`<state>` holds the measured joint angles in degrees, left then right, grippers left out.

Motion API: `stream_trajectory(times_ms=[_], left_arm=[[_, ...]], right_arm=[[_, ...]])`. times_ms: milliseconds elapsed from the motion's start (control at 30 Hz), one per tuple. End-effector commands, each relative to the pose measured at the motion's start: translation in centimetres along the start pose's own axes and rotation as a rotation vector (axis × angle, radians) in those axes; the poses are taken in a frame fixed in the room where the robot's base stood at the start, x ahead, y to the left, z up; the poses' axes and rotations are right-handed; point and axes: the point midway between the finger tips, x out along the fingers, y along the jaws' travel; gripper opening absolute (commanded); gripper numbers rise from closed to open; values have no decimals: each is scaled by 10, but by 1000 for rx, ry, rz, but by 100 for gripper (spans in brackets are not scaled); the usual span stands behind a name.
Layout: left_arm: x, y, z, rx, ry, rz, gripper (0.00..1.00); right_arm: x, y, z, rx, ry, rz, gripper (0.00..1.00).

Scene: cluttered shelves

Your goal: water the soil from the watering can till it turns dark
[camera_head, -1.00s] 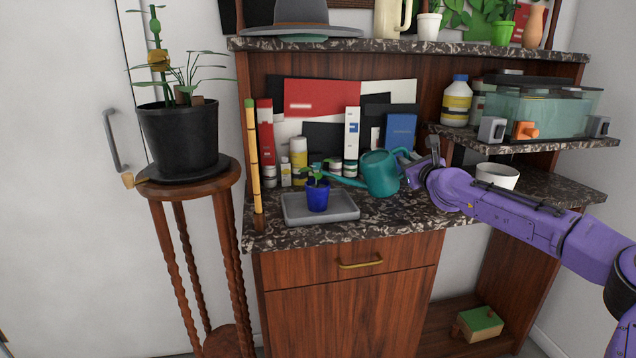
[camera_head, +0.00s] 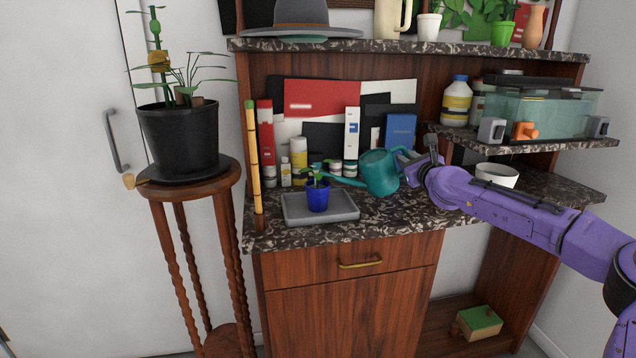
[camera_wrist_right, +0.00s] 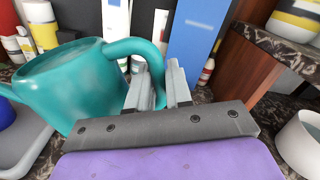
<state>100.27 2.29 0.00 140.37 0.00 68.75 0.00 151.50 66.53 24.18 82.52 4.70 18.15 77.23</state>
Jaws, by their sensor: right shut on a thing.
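The teal watering can (camera_head: 379,173) is above the stone counter, its spout pointing left toward the blue pot. My right gripper (camera_head: 408,165) is shut on the can's handle from the right. In the right wrist view the can (camera_wrist_right: 75,85) fills the left side, and the fingers (camera_wrist_right: 160,85) close at its handle. The small blue pot (camera_head: 317,196) with a green seedling stands upright in a grey tray (camera_head: 345,211). The spout tip is near the pot's upper right. The soil's colour is too small to tell. My left gripper is not in view.
Bottles, boxes and a blue book (camera_head: 400,131) stand along the back of the counter. A white bowl (camera_head: 497,175) is to the right, below a shelf with a glass tank (camera_head: 540,110). A bamboo pole (camera_head: 254,160) stands left of the tray.

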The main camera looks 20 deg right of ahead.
Motion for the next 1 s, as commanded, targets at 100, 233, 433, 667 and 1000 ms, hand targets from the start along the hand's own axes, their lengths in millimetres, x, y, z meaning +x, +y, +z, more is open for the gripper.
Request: stream_trajectory(times_ms=[100, 233, 433, 667, 1000], left_arm=[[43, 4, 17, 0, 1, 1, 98], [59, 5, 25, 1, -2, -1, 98], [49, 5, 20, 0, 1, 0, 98], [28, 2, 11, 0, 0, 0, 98], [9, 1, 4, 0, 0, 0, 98]], right_arm=[[0, 0, -50, 155, 1, -7, 0], [0, -6, -61, 377, -4, -12, 0], [0, -10, -51, 372, -4, -11, 0], [0, -19, -28, 370, -4, -11, 0], [0, -27, -6, 369, -3, -11, 0]])
